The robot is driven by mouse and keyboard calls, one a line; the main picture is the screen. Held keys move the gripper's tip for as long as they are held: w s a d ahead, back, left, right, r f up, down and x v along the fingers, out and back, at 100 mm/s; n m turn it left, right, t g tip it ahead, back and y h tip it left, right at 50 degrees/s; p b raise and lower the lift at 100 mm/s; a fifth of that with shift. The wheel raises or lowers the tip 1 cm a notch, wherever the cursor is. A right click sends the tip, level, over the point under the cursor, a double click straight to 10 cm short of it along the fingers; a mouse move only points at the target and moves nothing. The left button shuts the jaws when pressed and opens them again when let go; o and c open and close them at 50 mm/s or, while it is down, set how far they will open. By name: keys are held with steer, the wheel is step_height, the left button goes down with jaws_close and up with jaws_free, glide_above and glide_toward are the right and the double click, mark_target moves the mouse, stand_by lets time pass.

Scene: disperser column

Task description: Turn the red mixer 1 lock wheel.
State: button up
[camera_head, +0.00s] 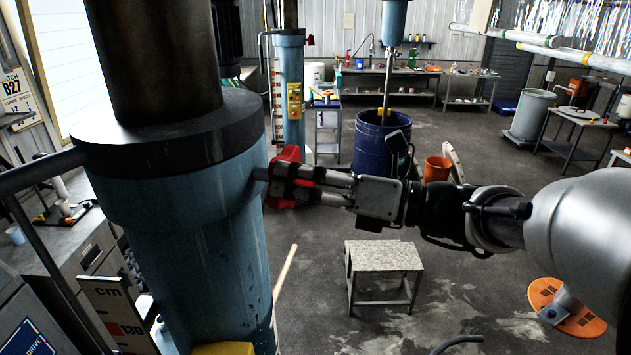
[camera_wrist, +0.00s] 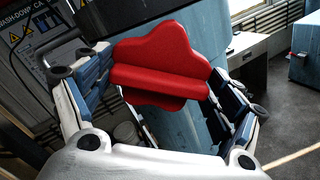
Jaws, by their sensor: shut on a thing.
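The red lock wheel (camera_head: 283,180) is a lobed knob on the right side of the big blue mixer column (camera_head: 185,225) in the head view. In the wrist view the red wheel (camera_wrist: 160,68) fills the space between the fingers, with the blue column (camera_wrist: 190,135) behind it. My gripper (camera_head: 290,180) reaches in from the right and is shut on the wheel. In the wrist view my gripper (camera_wrist: 158,90) has one finger at each side of the wheel. The contact on the wheel's far side is hidden.
A small grey stool (camera_head: 384,256) stands on the floor below my arm. A blue drum (camera_head: 378,145) and an orange bucket (camera_head: 437,168) stand behind the arm. A cm scale board (camera_head: 115,310) stands at the column's lower left. Open floor lies right of the column.

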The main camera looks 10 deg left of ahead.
steer(key=n+b, duration=0.4)
steer(key=n, duration=0.2)
steer(key=shift+f+n, duration=0.15)
steer(key=shift+n, duration=0.15)
steer(key=n+b, duration=0.6)
steer(key=shift+w, duration=0.1)
steer(key=n+b, duration=0.7)
steer(key=shift+n, duration=0.3)
steer(key=n+b, duration=0.3)
steer(key=shift+w, duration=0.1)
steer(key=shift+r+n+b, duration=0.2)
steer(key=shift+n+b, duration=0.95)
steer(key=shift+n, duration=0.35)
